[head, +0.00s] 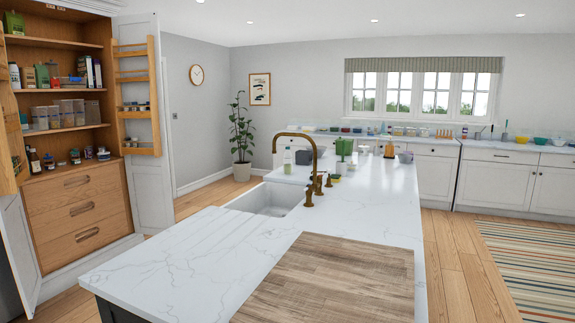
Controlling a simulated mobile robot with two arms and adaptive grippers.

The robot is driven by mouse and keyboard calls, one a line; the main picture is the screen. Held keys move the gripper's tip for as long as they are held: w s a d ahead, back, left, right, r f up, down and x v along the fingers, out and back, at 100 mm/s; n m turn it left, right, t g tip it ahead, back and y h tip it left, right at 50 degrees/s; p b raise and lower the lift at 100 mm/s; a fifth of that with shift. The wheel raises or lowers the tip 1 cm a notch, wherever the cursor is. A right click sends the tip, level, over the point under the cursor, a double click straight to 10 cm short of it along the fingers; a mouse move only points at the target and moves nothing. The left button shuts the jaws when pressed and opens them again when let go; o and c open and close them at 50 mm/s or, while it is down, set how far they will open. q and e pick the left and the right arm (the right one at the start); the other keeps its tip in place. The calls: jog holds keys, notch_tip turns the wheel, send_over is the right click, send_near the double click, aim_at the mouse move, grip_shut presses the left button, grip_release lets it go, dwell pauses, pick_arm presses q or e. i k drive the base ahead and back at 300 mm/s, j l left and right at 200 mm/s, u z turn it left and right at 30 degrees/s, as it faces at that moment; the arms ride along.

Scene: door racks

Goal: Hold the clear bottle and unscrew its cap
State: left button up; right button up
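I cannot make out for certain which item is the clear bottle or see its cap. A small pale, greenish bottle (288,161) stands upright on the island behind the sink; it is too small to tell whether it is clear. Dark bottles (34,161) stand in the open cupboard at the left. Neither of my grippers is in view.
A white marble island (185,247) fills the middle, with a wooden board (335,280) in front, a sink (265,199) and a brass tap (311,165). An open wooden cupboard (75,215) is at left. Wooden floor (460,255) and a striped rug (530,265) lie clear at right.

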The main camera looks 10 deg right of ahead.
aim_at(288, 156)
jog(key=i+j+u, duration=0.65)
jog(key=j+u, duration=0.15)
jog(key=i+j+u, duration=0.2)
jog(key=i+u, duration=0.65)
jog(key=i+j, duration=0.1)
jog(key=i, duration=0.5)
jog(key=i+j+z, duration=0.15)
jog(key=i, duration=0.4)
jog(key=i+j, duration=0.1)
jog(key=i, duration=0.5)
jog(key=i+l+z, duration=0.25)
jog(key=z, duration=0.15)
jog(key=i+l+z, duration=0.1)
jog(key=i+z, duration=0.55)
jog(key=z, duration=0.2)
jog(key=i+z, duration=0.45)
jog(key=i+j+z, duration=0.2)
jog(key=z, duration=0.2)
jog(key=i+l+z, duration=0.1)
jog(key=i+z, duration=0.2)
jog(key=i, duration=0.2)
jog(key=i+z, duration=0.3)
jog(key=i, duration=0.2)
jog(key=i+j+z, duration=0.1)
jog(key=i+z, duration=0.15)
jog(key=i, duration=0.25)
jog(key=i+j+z, duration=0.3)
jog(key=i, duration=0.15)
